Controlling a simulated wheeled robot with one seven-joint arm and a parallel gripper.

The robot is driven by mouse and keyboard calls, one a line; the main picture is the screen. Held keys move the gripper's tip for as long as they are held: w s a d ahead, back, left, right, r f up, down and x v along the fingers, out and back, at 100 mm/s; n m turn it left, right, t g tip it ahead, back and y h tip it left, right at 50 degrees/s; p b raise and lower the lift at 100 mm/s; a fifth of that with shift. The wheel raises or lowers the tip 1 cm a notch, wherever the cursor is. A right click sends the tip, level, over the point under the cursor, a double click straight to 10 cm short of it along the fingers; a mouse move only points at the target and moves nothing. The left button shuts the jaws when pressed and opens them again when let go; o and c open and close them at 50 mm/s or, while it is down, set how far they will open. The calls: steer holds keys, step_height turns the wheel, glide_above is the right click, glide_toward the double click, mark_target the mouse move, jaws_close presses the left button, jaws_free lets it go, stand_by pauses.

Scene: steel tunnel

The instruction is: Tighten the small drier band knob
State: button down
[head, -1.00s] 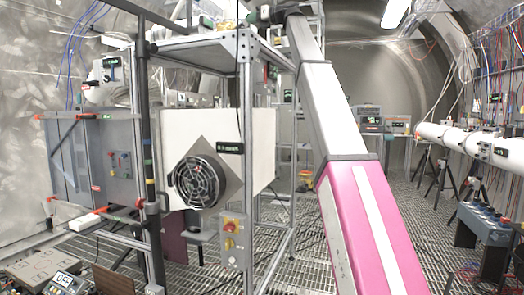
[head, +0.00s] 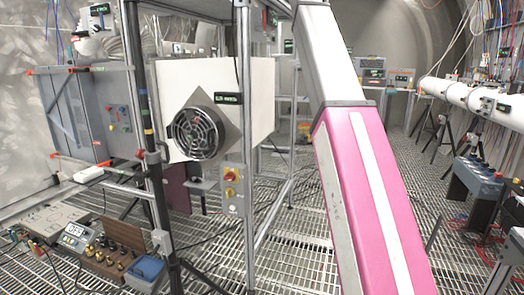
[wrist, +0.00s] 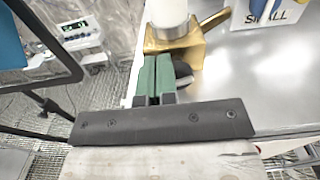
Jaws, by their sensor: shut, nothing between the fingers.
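In the wrist view my gripper (wrist: 154,78) has two green fingers pressed together with nothing between them. Its tips are just beside a brass band (wrist: 178,48) around the foot of a white cylinder (wrist: 167,16). A brass lever (wrist: 214,20) sticks out from the band to the right. A dark rounded part, perhaps the knob (wrist: 184,74), shows just right of the fingers, partly hidden by them. I cannot tell whether they touch it. A sign reading SMALL (wrist: 268,12) stands behind at the right. The head view shows my arm, not the gripper.
A bare metal top (wrist: 255,85) lies to the right in the wrist view. A dark frame (wrist: 45,45) and a digital meter (wrist: 75,30) are at left. In the head view a caged fan (head: 197,133) and a frame post (head: 243,110) stand left of my arm.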

steer(key=shift+w+a+r, duration=0.25)
steer(key=shift+w+a, duration=0.1)
steer(key=shift+w, duration=0.4)
steer(key=shift+w+d, duration=0.15)
steer(key=shift+w, duration=0.3)
steer(key=shift+w+d, duration=0.1)
steer(key=shift+w, duration=0.25)
steer(key=shift+w+d, duration=0.1)
steer(key=shift+w, duration=0.2)
steer(key=shift+w+r, duration=0.1)
steer(key=shift+w+d+r, duration=0.15)
steer(key=shift+r, duration=0.05)
steer(key=shift+s+d, duration=0.4)
steer(key=shift+d, duration=0.1)
steer(key=shift+s+f+v, duration=0.1)
steer(key=shift+s+v, duration=0.05)
steer(key=shift+v, duration=1.05)
steer(key=shift+s+f+v, duration=0.15)
steer(key=shift+v, duration=1.05)
